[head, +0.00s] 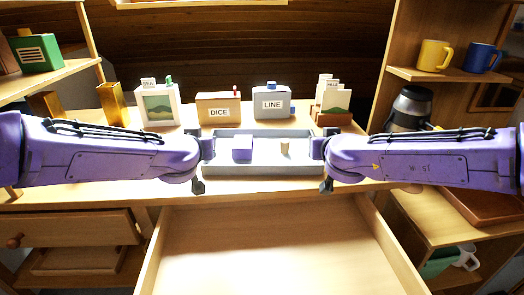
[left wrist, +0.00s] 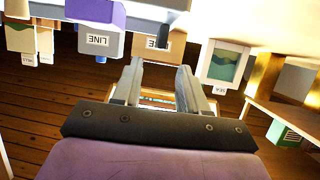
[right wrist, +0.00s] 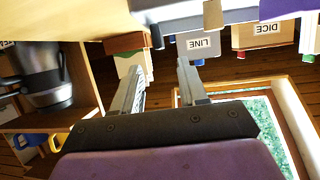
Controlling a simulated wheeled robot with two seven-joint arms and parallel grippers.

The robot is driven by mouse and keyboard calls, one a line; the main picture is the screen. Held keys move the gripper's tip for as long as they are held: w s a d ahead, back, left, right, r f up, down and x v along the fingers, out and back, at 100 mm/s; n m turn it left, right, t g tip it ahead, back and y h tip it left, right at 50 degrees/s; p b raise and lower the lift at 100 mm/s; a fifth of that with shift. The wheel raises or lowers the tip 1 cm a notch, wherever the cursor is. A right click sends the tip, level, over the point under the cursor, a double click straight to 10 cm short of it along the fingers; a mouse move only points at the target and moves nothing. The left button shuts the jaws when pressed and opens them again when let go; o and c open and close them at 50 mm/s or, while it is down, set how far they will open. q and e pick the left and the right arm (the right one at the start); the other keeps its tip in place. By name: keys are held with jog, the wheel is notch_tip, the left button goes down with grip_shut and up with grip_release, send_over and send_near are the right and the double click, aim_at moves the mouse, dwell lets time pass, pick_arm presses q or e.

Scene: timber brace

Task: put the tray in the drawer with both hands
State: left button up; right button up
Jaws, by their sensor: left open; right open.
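The grey-blue tray (head: 262,169) appears to rest on the tabletop, near its front edge, in the head view. A purple block (head: 242,148) and a small beige piece (head: 285,148) are in it. The wooden drawer (head: 262,245) below is pulled open and its visible inside is empty. My left gripper (head: 204,160) is at the tray's left end and my right gripper (head: 320,160) at its right end. Both are open; contact with the tray cannot be told. Spread fingers also show in the left wrist view (left wrist: 158,68) and right wrist view (right wrist: 163,68).
Behind the tray stand a SEA picture box (head: 159,105), a DICE box (head: 219,108), a LINE box (head: 272,103) and a card holder (head: 333,103). A dark flask (head: 410,108) is at right. Shelves flank the table, with yellow (head: 434,55) and blue (head: 482,57) mugs on the right.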

pick_arm(q)
jog(key=x, duration=1)
jog(key=shift+w+f, duration=0.1)
jog(key=shift+f, duration=0.1)
pick_arm(e)
jog(key=x, duration=1)
jog(key=shift+f, duration=0.15)
pick_arm(q)
jog(key=c, duration=0.7)
pick_arm(e)
jog(key=c, duration=0.7)
pick_arm(q)
grip_shut()
pick_arm(e)
grip_shut()
pick_arm(q)
jog(key=shift+d, duration=0.1)
pick_arm(e)
jog(key=shift+a, duration=0.1)
pick_arm(q)
jog(key=shift+r, duration=0.1)
